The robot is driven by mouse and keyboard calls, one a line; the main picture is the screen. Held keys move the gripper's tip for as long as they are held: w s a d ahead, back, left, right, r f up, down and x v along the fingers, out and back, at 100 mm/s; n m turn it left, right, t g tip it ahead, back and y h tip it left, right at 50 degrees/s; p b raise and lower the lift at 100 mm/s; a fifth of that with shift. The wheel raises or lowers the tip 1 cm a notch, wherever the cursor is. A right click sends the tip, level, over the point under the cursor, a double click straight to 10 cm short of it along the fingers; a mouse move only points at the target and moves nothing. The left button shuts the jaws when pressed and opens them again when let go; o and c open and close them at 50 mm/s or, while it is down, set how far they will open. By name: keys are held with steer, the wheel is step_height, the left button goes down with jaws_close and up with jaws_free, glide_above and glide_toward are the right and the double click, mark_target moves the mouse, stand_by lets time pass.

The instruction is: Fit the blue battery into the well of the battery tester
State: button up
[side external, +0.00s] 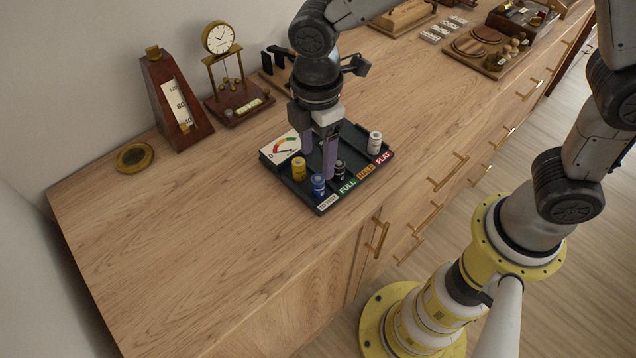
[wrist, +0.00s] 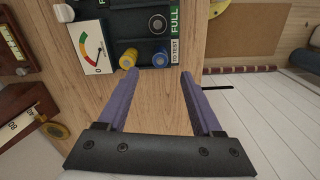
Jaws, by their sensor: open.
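The blue battery (side external: 318,185) stands upright in the TO TEST row of a dark tray, near its front corner. In the wrist view the blue battery (wrist: 160,59) shows just beyond the open fingertips, nearer the right one. A yellow battery (side external: 299,168) stands in the same row, nearer the dial. The battery tester's dial panel (side external: 283,148) is at the tray's left back; it also shows in the wrist view (wrist: 92,47). My gripper (side external: 318,155) is open and empty, pointing down over the tray. I cannot make out the tester's well; the fingers cover part of the tray.
A black battery (side external: 340,168) stands in the FULL row and a white battery (side external: 375,143) in the FLAT row. A metronome (side external: 176,100), a clock (side external: 225,65) and a brass disc (side external: 134,157) stand at the back left. The wooden top left of the tray is clear.

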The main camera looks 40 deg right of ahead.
mark_target(318, 177)
steer(key=shift+d+f, duration=0.15)
steer(key=shift+f, duration=2.9)
jaws_close()
